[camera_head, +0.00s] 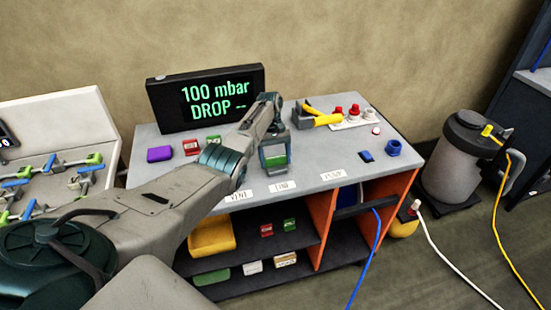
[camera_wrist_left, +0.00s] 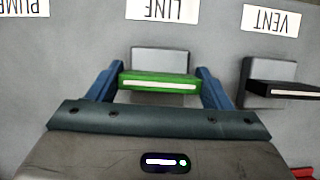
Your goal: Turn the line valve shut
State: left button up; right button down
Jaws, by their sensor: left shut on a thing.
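The line valve's green handle (camera_wrist_left: 160,82) has a white stripe and stands in front of a grey block. In the left wrist view its stripe runs across the picture, roughly parallel to the upside-down LINE label (camera_wrist_left: 162,9). My left gripper (camera_wrist_left: 158,92) has its two blue fingers at either end of the handle and is shut on it. In the head view the left gripper (camera_head: 275,160) points down at the bench top behind the LINE label (camera_head: 283,186), hiding most of the valve. My right gripper is in neither view.
A black vent valve handle (camera_wrist_left: 285,90) sits close beside the left gripper. A display (camera_head: 207,98) reading "100 mbar DROP --" stands at the bench's back. A yellow-handled tool (camera_head: 322,119) and red-topped parts (camera_head: 354,110) lie to the right. A grey canister (camera_head: 455,160) stands on the floor.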

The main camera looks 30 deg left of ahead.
pick_arm(q)
jog(key=shift+w+r, duration=0.1)
jog(key=shift+r, duration=0.05)
jog(key=o, duration=1)
jog(key=b+v, duration=0.3)
jog(key=v, duration=0.7)
jog(key=shift+a+r+b, duration=0.15)
jog(key=shift+r+b, duration=0.2)
jog(key=shift+b, duration=0.05)
